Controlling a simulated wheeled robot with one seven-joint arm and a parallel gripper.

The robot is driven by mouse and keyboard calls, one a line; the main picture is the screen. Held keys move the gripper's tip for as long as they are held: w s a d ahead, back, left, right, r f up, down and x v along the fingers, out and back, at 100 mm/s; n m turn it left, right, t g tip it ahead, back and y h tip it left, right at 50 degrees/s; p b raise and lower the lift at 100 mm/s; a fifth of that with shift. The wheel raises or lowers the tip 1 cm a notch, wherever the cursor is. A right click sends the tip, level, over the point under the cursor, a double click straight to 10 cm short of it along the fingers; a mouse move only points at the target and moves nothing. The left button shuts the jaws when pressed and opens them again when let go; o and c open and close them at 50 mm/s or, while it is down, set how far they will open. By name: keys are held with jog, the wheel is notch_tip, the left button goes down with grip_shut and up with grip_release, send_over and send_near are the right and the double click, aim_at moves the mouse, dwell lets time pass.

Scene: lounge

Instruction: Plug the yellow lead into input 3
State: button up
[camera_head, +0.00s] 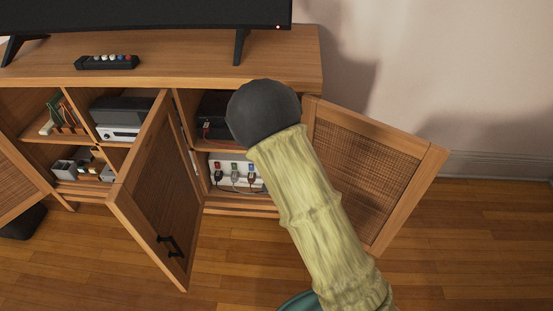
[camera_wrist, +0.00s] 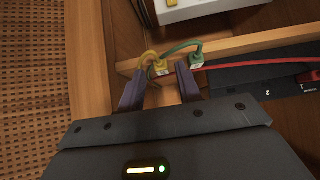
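A gap shows between the plug and the right finger; contact on the left cannot be told. A black box (camera_wrist: 255,82) with numbered places lies to the right; a "2" is readable, but I cannot make out input 3. In the head view, my arm hides the gripper and the yellow lead.
A red lead (camera_wrist: 240,64) runs across to a red plug (camera_wrist: 309,77). A white box (camera_head: 228,165) holds several plugs. Open cabinet doors (camera_head: 160,195) (camera_head: 365,170) flank the compartment.

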jog(key=shift+b+x, duration=0.45)
jog(key=shift+x, duration=1.4)
jog(key=shift+c, duration=0.2)
grip_shut()
jog(key=shift+s, duration=0.15)
jog(key=s, duration=0.2)
jog(key=s+r+p, duration=0.1)
jog(key=s, duration=0.1)
jog(key=shift+s+a+r, duration=0.1)
jog(key=shift+s+r, duration=0.05)
jog(key=shift+s, duration=0.2)
